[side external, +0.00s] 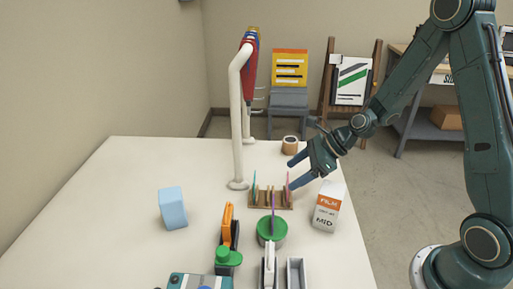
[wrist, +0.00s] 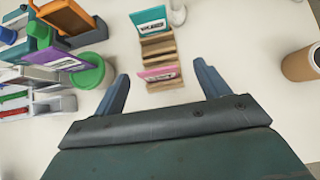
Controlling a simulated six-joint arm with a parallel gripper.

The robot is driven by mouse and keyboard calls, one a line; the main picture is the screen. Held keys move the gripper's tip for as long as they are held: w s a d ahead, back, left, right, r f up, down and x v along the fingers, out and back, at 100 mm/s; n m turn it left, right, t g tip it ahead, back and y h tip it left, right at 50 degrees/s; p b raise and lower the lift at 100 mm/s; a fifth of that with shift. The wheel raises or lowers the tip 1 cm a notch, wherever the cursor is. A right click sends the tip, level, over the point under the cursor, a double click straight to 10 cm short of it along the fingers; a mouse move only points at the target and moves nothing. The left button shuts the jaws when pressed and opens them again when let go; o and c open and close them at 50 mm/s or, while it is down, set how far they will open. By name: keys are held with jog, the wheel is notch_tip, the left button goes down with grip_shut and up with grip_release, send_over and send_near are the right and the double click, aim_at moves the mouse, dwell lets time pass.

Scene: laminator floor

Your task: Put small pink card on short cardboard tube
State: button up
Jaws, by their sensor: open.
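The small pink card (side external: 288,182) stands upright in the right end of a slotted wooden rack (side external: 264,206). In the wrist view the pink card (wrist: 159,73) lies between my spread fingers, in the near slot of the rack (wrist: 159,47). My gripper (side external: 293,173) is open and empty, with its fingers beside the card's upper part; it also shows in the wrist view (wrist: 161,71). Whether a finger touches the card I cannot tell. The short cardboard tube (side external: 290,144) stands upright on the table behind the rack, and shows at the right of the wrist view (wrist: 300,63).
A teal card (wrist: 149,21) stands at the rack's other end. A purple card (side external: 273,212) rises by a round green object (side external: 271,234). A film carton (side external: 327,209) stands right of the rack, a white post (side external: 237,130) behind left. Table around the tube is clear.

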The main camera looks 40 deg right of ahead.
jog(key=shift+s+x, duration=0.1)
jog(key=shift+x, duration=1.2)
jog(key=shift+s+x, duration=0.15)
jog(key=shift+x, duration=1.1)
jog(key=shift+a, duration=0.1)
jog(key=c, duration=1.1)
jog(key=shift+r, duration=0.1)
notch_tip(320, 180, up, 20)
jog(key=shift+f, duration=0.15)
